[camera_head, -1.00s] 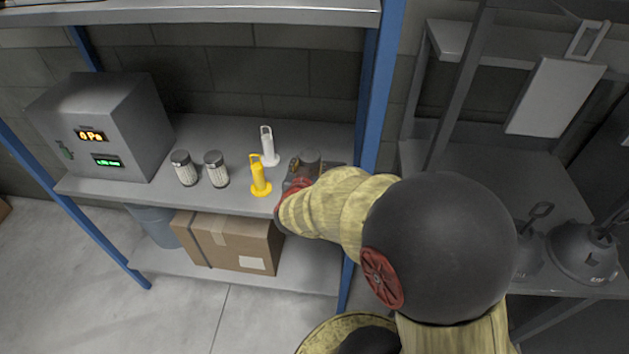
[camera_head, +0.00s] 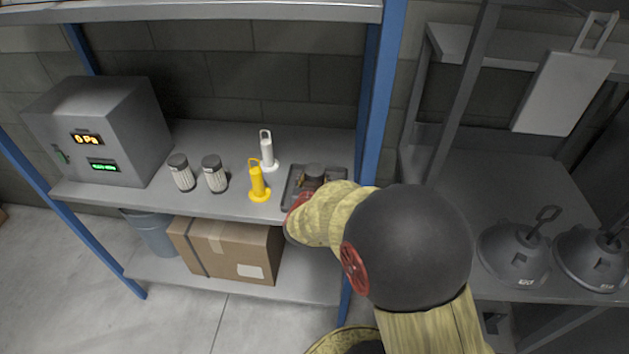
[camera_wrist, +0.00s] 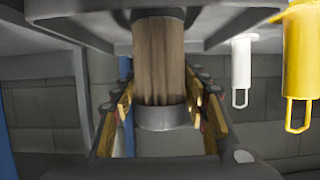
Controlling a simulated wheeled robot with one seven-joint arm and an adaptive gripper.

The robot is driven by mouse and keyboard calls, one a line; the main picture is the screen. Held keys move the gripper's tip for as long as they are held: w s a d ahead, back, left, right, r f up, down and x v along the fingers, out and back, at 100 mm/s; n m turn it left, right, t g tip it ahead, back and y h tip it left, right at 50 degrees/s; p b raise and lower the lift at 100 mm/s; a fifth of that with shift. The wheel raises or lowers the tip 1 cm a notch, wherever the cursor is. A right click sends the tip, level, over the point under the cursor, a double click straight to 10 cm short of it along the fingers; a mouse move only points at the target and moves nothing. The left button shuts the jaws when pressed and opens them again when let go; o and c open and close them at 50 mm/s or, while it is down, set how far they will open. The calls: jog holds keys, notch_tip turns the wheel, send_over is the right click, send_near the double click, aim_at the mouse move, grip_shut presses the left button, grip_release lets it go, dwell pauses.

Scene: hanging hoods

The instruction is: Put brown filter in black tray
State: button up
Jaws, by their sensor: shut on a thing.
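The brown filter (camera_wrist: 159,62) stands between my gripper's fingers in the wrist view, with pleated brown sides and dark grey end caps. My gripper (camera_wrist: 161,98) is shut on it near one cap. In the head view, the filter's dark cap (camera_head: 314,170) shows above the black tray (camera_head: 341,172), at the right end of the shelf. The filter looks upright over the tray. The wrist picture is upside down, with the tray (camera_wrist: 75,13) at the top against the filter's far end. I cannot tell whether they touch.
A yellow handled cylinder (camera_head: 258,182) and a white one (camera_head: 267,150) stand left of the tray. Two pale filters (camera_head: 182,173) (camera_head: 215,174) and a grey box with displays (camera_head: 100,130) are farther left. A blue post (camera_head: 374,100) rises right of the tray.

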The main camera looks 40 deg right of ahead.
jog(key=shift+f, duration=0.15)
jog(key=o, duration=1.3)
jog(key=shift+s+a+r, duration=0.1)
jog(key=shift+a+r, duration=0.1)
jog(key=shift+r, duration=0.15)
jog(key=p+v, duration=0.4)
jog(key=v, duration=0.7)
jog(key=w+a+r+n+t+y, duration=0.1)
jog(key=w+a+r+n+y, duration=0.15)
jog(key=a+r+y, duration=0.55)
jog(key=w+a+r+n+t+y, duration=0.15)
jog(key=a+r+n, duration=0.25)
jog(key=a, duration=0.8)
jog(key=s+r+n+g, duration=0.1)
jog(key=s+g, duration=0.1)
jog(key=s, duration=0.3)
jog(key=s+a+r+n+g, duration=0.1)
jog(key=s+g, duration=0.1)
jog(key=s, duration=0.4)
jog(key=s+r+n+g, duration=0.1)
jog(key=s+r+g, duration=0.1)
jog(key=s, duration=0.4)
jog(key=shift+a+n+y, duration=0.2)
jog(key=shift+n+y, duration=0.05)
jog(key=shift+y, duration=0.1)
